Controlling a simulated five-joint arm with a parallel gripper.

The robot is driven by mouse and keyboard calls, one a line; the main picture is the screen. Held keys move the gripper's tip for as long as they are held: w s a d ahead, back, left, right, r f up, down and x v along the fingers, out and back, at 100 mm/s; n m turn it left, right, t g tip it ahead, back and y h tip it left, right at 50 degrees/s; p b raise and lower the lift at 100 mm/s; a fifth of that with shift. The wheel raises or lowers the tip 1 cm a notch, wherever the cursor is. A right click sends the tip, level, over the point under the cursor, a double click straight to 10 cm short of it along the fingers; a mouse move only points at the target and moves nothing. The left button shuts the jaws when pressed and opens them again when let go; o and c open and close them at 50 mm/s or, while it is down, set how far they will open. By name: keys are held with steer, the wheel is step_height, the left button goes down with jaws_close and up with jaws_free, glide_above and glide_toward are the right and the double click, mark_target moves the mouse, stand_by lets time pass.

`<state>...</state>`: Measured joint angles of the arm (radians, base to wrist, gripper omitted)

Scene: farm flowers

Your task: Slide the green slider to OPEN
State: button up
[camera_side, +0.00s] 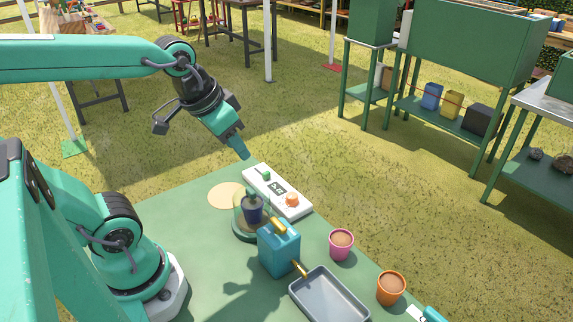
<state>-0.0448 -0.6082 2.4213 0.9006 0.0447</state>
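A white control panel (266,205) lies on the green table top (190,225). The small green slider (266,175) is at the panel's far left part. A dark display with light, unreadable marks (277,187) is in the middle. An orange knob (292,199) is at the near right part. My gripper (244,154) points down and to the right, and in the picture it is just above the panel's far left end, apart from the slider. Its fingers overlap in this view, so I cannot tell whether they are open or shut.
A round tan disc (226,195) lies left of the panel. A dark bottle in a green-rimmed dish (250,208), a blue watering can (279,250), a grey tray (328,297), a pink pot (341,243) and an orange pot (391,287) stand nearer. Grass lies beyond the table edge.

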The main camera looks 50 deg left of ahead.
steer(key=w+a+f+g, duration=0.35)
steer(key=w+a, duration=0.25)
steer(key=w, duration=0.3)
steer(key=g, duration=0.2)
glide_above(266, 172)
steer(key=shift+t, duration=0.25)
steer(key=shift+d+f, duration=0.1)
steer(key=shift+f, duration=5)
steer(key=shift+f, duration=3.9)
jaws_close()
